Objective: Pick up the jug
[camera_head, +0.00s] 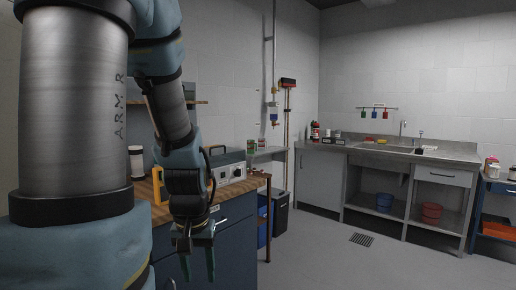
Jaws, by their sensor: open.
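My gripper (197,264) points down in front of the blue-grey cabinet at the left. Its two thin green fingers are apart, with nothing between them. I cannot make out a jug with certainty. A pale upright cylinder (136,161) stands on the wooden bench at the left, partly hidden by my arm. White containers (491,167) stand on the blue side table at the far right, too small to tell whether one is a jug. My arm hides much of the left side.
The wooden-topped bench (256,182) holds a grey instrument box (226,170). A black bin (280,215) stands beside the bench. The middle floor is clear.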

